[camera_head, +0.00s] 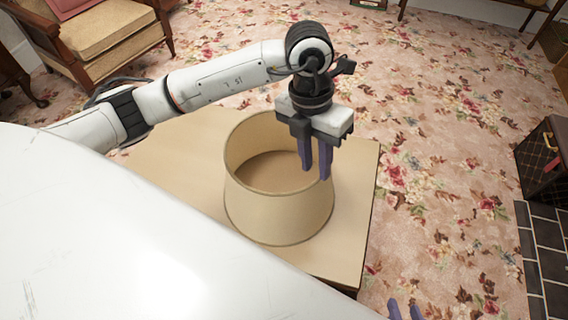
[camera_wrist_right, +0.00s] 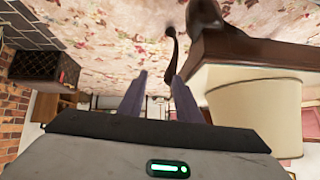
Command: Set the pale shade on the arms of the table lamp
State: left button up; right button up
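The pale shade (camera_head: 280,218) stands upright, wide end down, on a low wooden table (camera_head: 347,225) in the head view. It also shows upside down in the right wrist view (camera_wrist_right: 255,110). My left gripper (camera_head: 317,176) points down at the shade's right rim, its fingers close together with a narrow gap. I cannot tell whether the rim is between them or gripped. My right gripper (camera_head: 405,311) shows only its fingertips at the bottom edge, right of the table. In the right wrist view it (camera_wrist_right: 160,78) is open and empty. No table lamp is in view.
A wooden armchair (camera_head: 98,35) stands at the upper left. A dark case (camera_head: 545,160) stands at the right by dark hearth tiles (camera_head: 545,250). Open flowered carpet (camera_head: 440,130) lies right of the table. My white body hides the table's near left part.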

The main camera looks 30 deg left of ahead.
pick_arm(q)
jog(key=f, duration=0.2)
jog(key=b, duration=0.1)
send_over(321, 199)
jog(key=a, duration=0.2)
jog(key=f, duration=0.4)
jog(key=shift+w, duration=0.25)
jog(key=f, duration=0.1)
jog(key=d+f+b, duration=0.1)
jog(key=f, duration=0.3)
jog(key=shift+d+f, duration=0.15)
jog(key=shift+d, duration=0.25)
grip_shut()
